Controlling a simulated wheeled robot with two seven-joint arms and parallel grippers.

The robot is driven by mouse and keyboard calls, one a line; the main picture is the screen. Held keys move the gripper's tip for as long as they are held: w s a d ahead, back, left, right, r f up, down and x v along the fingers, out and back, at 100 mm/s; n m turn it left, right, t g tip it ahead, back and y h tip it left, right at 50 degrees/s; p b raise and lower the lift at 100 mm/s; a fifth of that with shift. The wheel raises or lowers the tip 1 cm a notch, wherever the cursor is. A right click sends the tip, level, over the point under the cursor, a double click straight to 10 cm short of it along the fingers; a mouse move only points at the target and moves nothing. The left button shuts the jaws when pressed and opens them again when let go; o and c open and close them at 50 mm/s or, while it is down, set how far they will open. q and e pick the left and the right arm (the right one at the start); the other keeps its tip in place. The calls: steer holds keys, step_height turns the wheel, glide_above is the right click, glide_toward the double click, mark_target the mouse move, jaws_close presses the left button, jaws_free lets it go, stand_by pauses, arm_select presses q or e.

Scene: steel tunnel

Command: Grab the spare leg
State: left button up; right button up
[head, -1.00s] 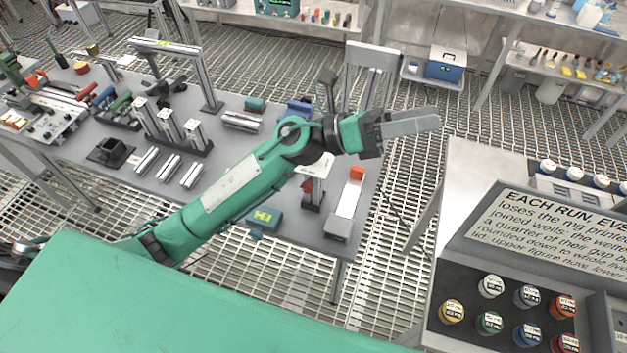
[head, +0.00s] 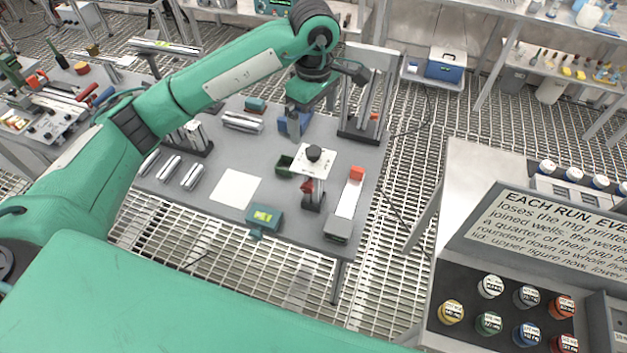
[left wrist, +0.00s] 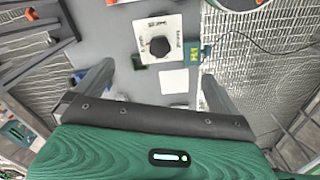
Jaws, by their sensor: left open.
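Several short silver profile pieces that look like legs (head: 169,168) lie on the grey table (head: 228,165). More silver pieces stand in a dark rack (head: 200,148), partly behind my left arm, and others lie farther back (head: 242,122). I cannot tell which is the spare leg. My left gripper (head: 300,107) points down over the table's right half; its fingertips are hard to make out there. In the left wrist view its two fingers (left wrist: 157,72) are wide apart and empty. A white plate with a black knob (left wrist: 172,33) shows beyond them. My right gripper is not seen.
A small stand with the white plate (head: 314,170), a teal labelled box (head: 264,217) and a long piece with a red end (head: 349,195) occupy the table's right side. A tall profile frame (head: 365,100) rises at the back right. A pale square (head: 235,188) lies flat.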

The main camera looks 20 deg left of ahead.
mark_target(313, 150)
arm_select(q)
step_height(313, 150, down, 8)
steer(key=shift+r+p, duration=0.25)
steer(key=shift+p, duration=0.95)
steer(key=shift+f+p, duration=0.4)
steer(key=shift+p, duration=0.05)
step_height(313, 150, down, 4)
steer(key=shift+a+p, duration=0.1)
steer(key=shift+p, duration=1.15)
steer(key=shift+f, duration=0.3)
steer(key=shift+c, duration=0.4)
steer(key=c, duration=1.4)
steer(key=shift+c, duration=0.5)
steer(key=shift+w+r, duration=0.1)
steer(key=shift+r, duration=0.05)
